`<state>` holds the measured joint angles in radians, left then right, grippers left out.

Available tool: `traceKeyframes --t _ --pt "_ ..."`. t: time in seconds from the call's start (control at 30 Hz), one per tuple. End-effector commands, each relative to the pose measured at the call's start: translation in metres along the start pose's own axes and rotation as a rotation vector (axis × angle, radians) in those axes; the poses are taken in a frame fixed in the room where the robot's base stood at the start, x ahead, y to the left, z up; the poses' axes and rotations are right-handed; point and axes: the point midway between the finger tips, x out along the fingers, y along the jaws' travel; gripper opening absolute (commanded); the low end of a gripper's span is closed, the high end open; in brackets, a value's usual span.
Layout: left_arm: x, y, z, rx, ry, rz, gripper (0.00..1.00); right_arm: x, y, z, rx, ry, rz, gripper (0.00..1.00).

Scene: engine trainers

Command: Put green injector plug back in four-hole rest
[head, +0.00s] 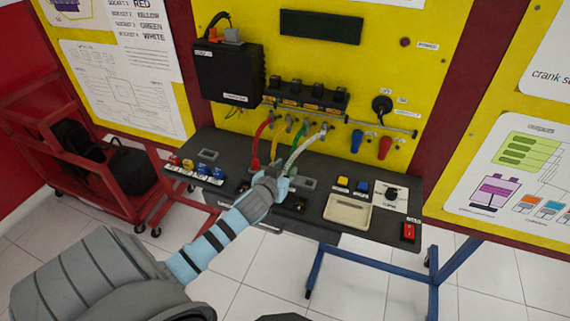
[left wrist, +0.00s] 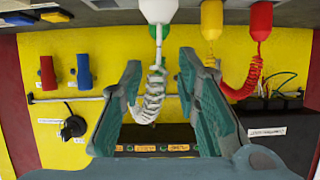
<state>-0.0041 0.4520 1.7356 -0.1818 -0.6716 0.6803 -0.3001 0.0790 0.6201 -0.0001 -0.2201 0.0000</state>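My left gripper (head: 276,178) is low over the dark bench ledge, at the lower ends of the coloured plug cables. In the left wrist view the left gripper (left wrist: 160,65) is open, its two fingers apart with a gap between them. The white plug (left wrist: 158,10) and its coiled white cable (left wrist: 150,100) show in that gap; I cannot tell if they touch the fingers. The green plug (left wrist: 163,57) is mostly hidden behind the white one. The green cable (head: 299,134) shows in the head view. The four-hole rest cannot be made out clearly. My right gripper is not in view.
The yellow plug (left wrist: 212,18) and red plug (left wrist: 260,20) stand beside the white one. A cream tray (head: 347,211), a red switch (head: 408,232) and several coloured knobs (head: 188,164) are on the ledge. Blue (head: 357,140) and red (head: 385,147) cylinders hang on the yellow panel.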

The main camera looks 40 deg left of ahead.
Motion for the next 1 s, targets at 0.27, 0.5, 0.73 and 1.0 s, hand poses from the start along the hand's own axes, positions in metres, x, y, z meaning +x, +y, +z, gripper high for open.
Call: traceKeyframes --t 0.27,0.5,0.73,1.0 --pt "-0.009 0.000 -0.021 0.000 0.000 0.000 0.30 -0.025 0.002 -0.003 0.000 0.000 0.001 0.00" --pt "-0.008 0.000 -0.019 0.000 0.000 0.000 0.52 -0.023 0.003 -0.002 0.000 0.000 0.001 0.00" --pt "-0.008 0.000 -0.019 -0.001 0.000 0.000 0.53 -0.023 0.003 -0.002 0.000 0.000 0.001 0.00" --pt "-0.039 0.000 -0.019 0.002 0.000 0.002 0.53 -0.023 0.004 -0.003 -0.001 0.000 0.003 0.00"
